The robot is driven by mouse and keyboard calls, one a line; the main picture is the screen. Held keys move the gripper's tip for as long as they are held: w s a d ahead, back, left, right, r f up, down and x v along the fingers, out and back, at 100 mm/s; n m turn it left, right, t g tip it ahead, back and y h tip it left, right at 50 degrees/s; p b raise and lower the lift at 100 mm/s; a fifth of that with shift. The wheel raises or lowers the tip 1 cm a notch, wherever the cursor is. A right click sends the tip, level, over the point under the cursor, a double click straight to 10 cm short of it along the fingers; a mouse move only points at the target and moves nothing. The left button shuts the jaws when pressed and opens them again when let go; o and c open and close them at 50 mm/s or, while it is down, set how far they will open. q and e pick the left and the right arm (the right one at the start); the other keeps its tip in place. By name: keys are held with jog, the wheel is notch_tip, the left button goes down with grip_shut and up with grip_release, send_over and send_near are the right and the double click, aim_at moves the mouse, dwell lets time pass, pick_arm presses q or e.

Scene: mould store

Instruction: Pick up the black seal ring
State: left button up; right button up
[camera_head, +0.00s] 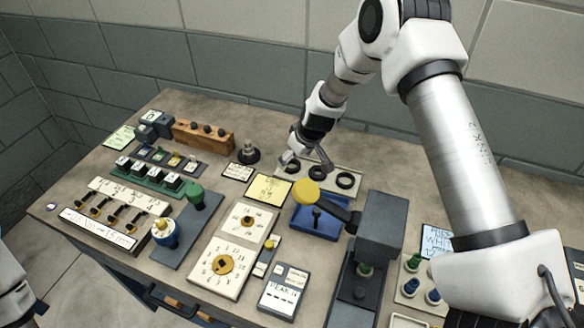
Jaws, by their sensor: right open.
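Three black seal rings lie in a row on a beige plate (359,190) near the back middle of the table: a left ring (293,167), a middle ring (319,173) and a right ring (345,181). My right gripper (305,160) is open, pointing down at the plate's left end. Its fingers are close to the left and middle rings and partly cover the plate there. I cannot tell whether they touch anything. My left gripper is out of view; only a white part of my left arm shows at the lower left edge.
A dark knob on a base (248,152) and a wooden block (203,137) stand to the left. A grey press-like device (381,224) stands front right.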

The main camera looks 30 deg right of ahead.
jog(key=shift+x, duration=0.95)
jog(key=shift+w+d+f, duration=0.1)
jog(key=shift+f, duration=0.2)
jog(key=shift+a, duration=0.2)
jog(key=shift+r, duration=0.1)
jog(key=c, duration=0.3)
jog(key=shift+d, duration=0.1)
jog(key=c, duration=0.7)
